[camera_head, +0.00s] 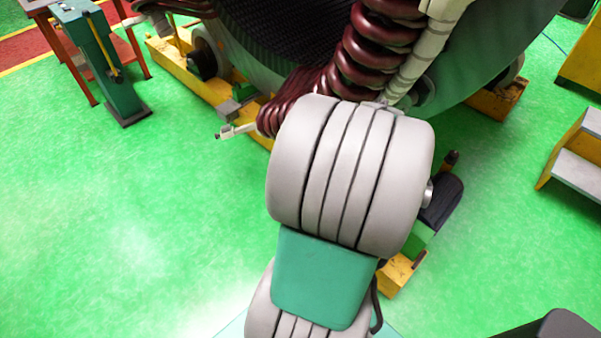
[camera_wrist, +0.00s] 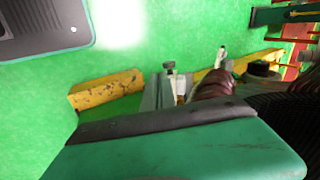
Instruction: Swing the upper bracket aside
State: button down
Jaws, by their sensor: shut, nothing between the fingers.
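The dark stator (camera_head: 300,30) fills the top of the head view, with dark red coil leads (camera_head: 375,60) and pale wrapped leads (camera_head: 425,50) hanging down its face. My arm covers the middle, hiding my gripper there. In the wrist view, what looks like my gripper (camera_wrist: 168,78) is a narrow grey pair of parts past a green edge with a dark strip. It looks shut and empty, near a dark red lead (camera_wrist: 213,86). I cannot pick out the upper bracket; it may be hidden behind my arm or the green part. Contact is unclear.
A yellow base beam (camera_head: 190,75) runs under the stator, and it shows in the wrist view (camera_wrist: 105,91). A green stand (camera_head: 98,60) is at upper left, yellow steps (camera_head: 570,160) at right. Green floor (camera_head: 120,220) is clear at left.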

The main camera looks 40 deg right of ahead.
jog(key=w+d+f, duration=0.1)
jog(key=w+f, duration=0.2)
jog(key=f, duration=0.2)
jog(key=w+f+m, duration=0.1)
jog(key=w+f, duration=0.2)
jog(key=f, duration=0.3)
jog(key=shift+w+d+f+p, duration=0.3)
jog(key=shift+d, duration=0.05)
jog(key=shift+f, duration=0.15)
